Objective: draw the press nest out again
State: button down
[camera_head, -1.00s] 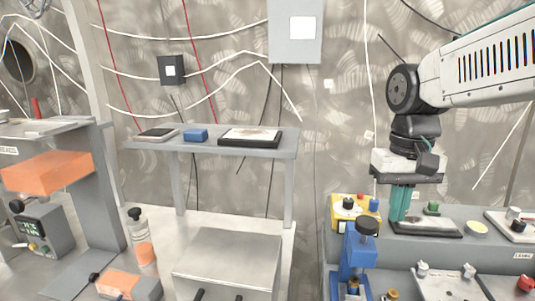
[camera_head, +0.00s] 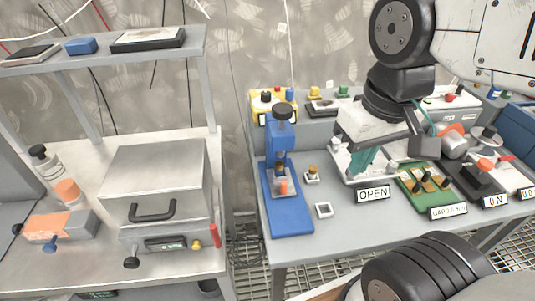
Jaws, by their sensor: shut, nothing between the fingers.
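The blue press (camera_head: 281,165) stands on the right-hand bench, with a dark round knob on top and a long blue base. A small orange and metal piece sits under its ram; I cannot tell whether this is the nest or a part in it. My gripper (camera_head: 363,163) points down to the right of the press, clear of it. My wrist hides part of that plate.
A small brass-topped block (camera_head: 312,175) and a white square piece (camera_head: 324,210) lie between press and gripper. A green board (camera_head: 422,188) is right of the gripper. A yellow box (camera_head: 273,103) stands behind the press.

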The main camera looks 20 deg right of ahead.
aim_at(282, 186)
jog(key=k, duration=1)
jog(key=z, duration=0.7)
jog(key=i, duration=0.65)
jog(key=u, duration=0.9)
